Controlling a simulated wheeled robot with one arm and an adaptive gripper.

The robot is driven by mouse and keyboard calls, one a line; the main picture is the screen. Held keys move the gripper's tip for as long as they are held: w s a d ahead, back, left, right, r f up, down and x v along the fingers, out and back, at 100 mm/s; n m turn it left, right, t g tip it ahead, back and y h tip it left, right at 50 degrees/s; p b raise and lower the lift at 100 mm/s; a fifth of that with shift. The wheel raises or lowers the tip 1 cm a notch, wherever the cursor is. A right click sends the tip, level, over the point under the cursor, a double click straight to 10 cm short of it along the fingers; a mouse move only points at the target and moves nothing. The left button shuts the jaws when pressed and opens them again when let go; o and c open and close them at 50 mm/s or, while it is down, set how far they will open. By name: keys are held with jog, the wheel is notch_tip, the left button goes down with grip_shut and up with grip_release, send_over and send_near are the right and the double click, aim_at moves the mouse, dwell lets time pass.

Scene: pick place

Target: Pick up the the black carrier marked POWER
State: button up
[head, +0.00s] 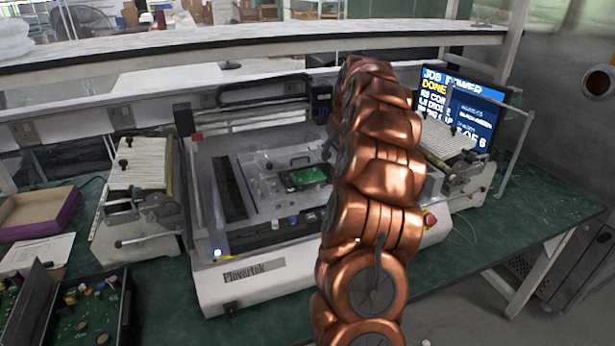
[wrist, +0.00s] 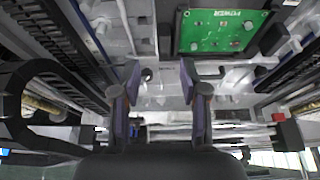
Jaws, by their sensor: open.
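The black carrier (head: 283,183) lies on the bed of the Plovertek machine in the head view, holding a green circuit board (head: 306,176). In the wrist view the carrier (wrist: 177,38) is at the top, right of centre, and its green board (wrist: 222,31) bears a word that looks like POWER. My gripper (wrist: 160,80) is open, with its two fingers apart and nothing seen between them. The carrier shows beyond and to the right of the fingertips, apart from them. In the head view my copper-coloured arm hides the gripper.
The Plovertek machine (head: 250,283) stands on a green bench (head: 530,215), its frame and rails around the bed. White-topped fixtures stand left (head: 140,190) and right (head: 445,142). A box of boards (head: 90,310) is at lower left. A monitor (head: 462,105) stands behind, showing DONE.

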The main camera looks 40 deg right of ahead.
aim_at(329, 165)
jog(key=shift+a+p+x, duration=0.15)
jog(key=shift+p+x, duration=0.25)
jog(key=shift+x, duration=0.8)
jog(key=shift+a+p+x, duration=0.15)
jog(key=shift+p+x, duration=0.25)
jog(key=shift+x, duration=0.75)
jog(key=shift+s+f, duration=0.1)
grip_shut()
